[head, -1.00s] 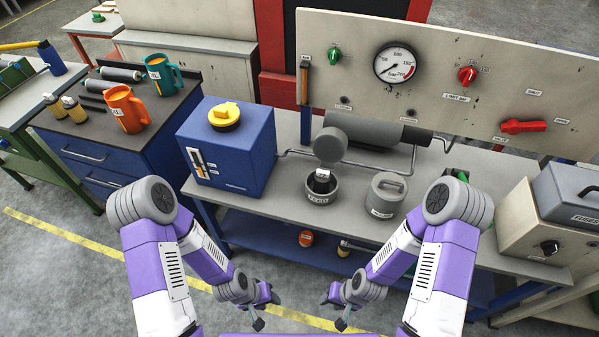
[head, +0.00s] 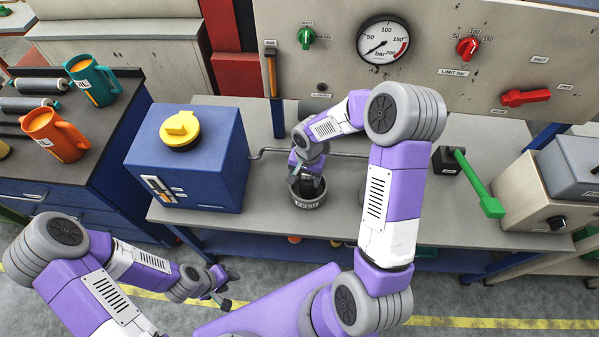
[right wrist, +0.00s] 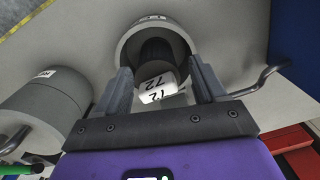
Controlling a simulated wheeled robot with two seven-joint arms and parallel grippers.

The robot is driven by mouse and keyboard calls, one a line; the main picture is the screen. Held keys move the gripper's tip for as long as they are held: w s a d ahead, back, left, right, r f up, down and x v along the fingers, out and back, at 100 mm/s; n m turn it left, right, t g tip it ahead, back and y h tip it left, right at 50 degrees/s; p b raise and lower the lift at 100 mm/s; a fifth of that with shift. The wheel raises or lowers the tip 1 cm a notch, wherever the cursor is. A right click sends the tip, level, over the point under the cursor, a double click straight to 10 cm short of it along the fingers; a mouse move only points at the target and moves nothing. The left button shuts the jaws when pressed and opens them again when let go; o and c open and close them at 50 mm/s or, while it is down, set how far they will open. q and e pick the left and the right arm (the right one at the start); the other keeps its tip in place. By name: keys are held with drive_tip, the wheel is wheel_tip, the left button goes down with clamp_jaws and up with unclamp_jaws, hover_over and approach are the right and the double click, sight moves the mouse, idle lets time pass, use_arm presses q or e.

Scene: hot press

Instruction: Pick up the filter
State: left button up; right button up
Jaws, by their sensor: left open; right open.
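The filter, a dark cylinder with a white top marked 72, shows in the right wrist view (right wrist: 158,48). It stands in a round grey pot (right wrist: 128,45), also in the head view (head: 309,203) on the bench. My right gripper (right wrist: 160,82) is open above the pot, with a finger on either side of the filter's white end; whether they touch it I cannot tell. In the head view my right gripper (head: 308,178) hides most of the filter. My left gripper (head: 222,293) is open and empty, low in front of the bench.
A blue box (head: 192,165) with a yellow knob stands left of the pot. A grey canister (right wrist: 45,118) is close beside the pot. A pipe (right wrist: 262,80) runs past the other side. A green-handled lever (head: 478,185) is at the right, below the gauge panel (head: 345,30).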

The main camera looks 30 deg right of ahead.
drive_tip(key=shift+w+d+r, duration=0.35)
drive_tip(key=shift+d+r, duration=0.1)
drive_tip(key=shift+d, duration=0.1)
drive_tip(key=shift+w+d+f+h, duration=0.1)
drive_tip(key=shift+d+f+h, duration=0.1)
drive_tip(key=shift+h, duration=0.1)
drive_tip(key=f, duration=0.3)
drive_tip(key=f+b, duration=0.1)
drive_tip(key=f, duration=0.2)
drive_tip(key=shift+d+f, duration=0.2)
drive_tip(key=shift+f, duration=0.2)
drive_tip(key=shift+c, duration=0.3)
drive_tip(key=c, duration=0.7)
